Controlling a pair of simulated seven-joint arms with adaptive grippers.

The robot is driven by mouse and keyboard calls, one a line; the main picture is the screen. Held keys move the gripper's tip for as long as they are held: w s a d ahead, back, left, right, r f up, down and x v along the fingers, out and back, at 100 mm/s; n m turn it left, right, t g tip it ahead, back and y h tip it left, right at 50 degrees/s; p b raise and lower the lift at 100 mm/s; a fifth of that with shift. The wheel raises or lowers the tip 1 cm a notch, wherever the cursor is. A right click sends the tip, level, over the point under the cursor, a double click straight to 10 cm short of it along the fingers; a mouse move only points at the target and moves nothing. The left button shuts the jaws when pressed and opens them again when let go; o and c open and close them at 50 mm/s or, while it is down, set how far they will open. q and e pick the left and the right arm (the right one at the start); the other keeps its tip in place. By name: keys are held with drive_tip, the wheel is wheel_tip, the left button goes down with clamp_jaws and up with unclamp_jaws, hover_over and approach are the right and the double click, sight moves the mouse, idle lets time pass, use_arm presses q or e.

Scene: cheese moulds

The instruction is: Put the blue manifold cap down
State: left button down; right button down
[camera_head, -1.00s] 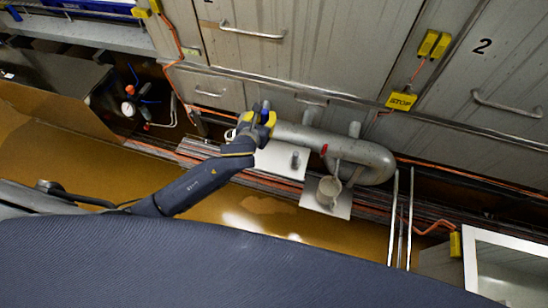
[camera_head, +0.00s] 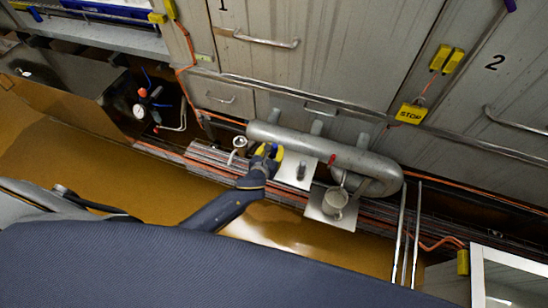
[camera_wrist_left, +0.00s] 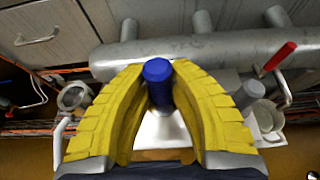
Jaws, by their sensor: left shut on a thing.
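The blue manifold cap (camera_wrist_left: 157,71) stands between the yellow fingers of my left gripper (camera_wrist_left: 158,100) in the left wrist view. In the head view my left gripper (camera_head: 268,152) is shut on the cap, in front of the grey manifold pipe (camera_head: 300,143). A white plate (camera_head: 297,172) is just to the right of the gripper; it also shows below the cap in the left wrist view (camera_wrist_left: 160,132). I cannot tell whether the cap touches the plate. My right gripper is not in either view.
A metal cup (camera_head: 334,200) stands on another plate at right, near a red-handled valve (camera_wrist_left: 280,56). A round metal fitting (camera_head: 239,143) is left of my gripper. Upright rails (camera_head: 403,225) stand further right. Cabinet doors with handles rise behind the pipe.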

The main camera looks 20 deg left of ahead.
sight(274, 158)
use_arm(q)
drive_tip(key=shift+f, duration=2.75)
drive_tip(key=c, duration=1.3)
unclamp_jaws()
drive_tip(key=shift+f, duration=0.1)
drive_tip(key=d+v, duration=0.1)
drive_tip(key=v, duration=1.1)
drive_tip(key=s+a+f+n+g, duration=0.2)
drive_tip(key=s+f+n, duration=0.3)
drive_tip(key=f, duration=0.4)
drive_tip(key=s+a+f+n+g+y, duration=0.1)
drive_tip(key=s+a+f+n+g, duration=0.15)
drive_tip(key=s+f+n, duration=0.45)
drive_tip(key=s+a+f+n+g, duration=0.2)
drive_tip(key=s+a+f+n, duration=0.15)
drive_tip(key=f, duration=0.75)
drive_tip(key=s+f+n+g, duration=0.1)
drive_tip(key=s+f+n, duration=0.3)
drive_tip(key=s, duration=0.5)
drive_tip(key=s+f+n+g, duration=0.2)
drive_tip(key=s+f+n, duration=0.3)
drive_tip(key=s+n, duration=0.2)
drive_tip(key=s+f+n+g, duration=0.2)
drive_tip(key=s+f+n, duration=0.3)
drive_tip(key=s, duration=0.6)
drive_tip(key=shift+a+n+g, duration=0.25)
drive_tip(key=shift+a+n, duration=0.15)
drive_tip(key=shift+n, duration=0.35)
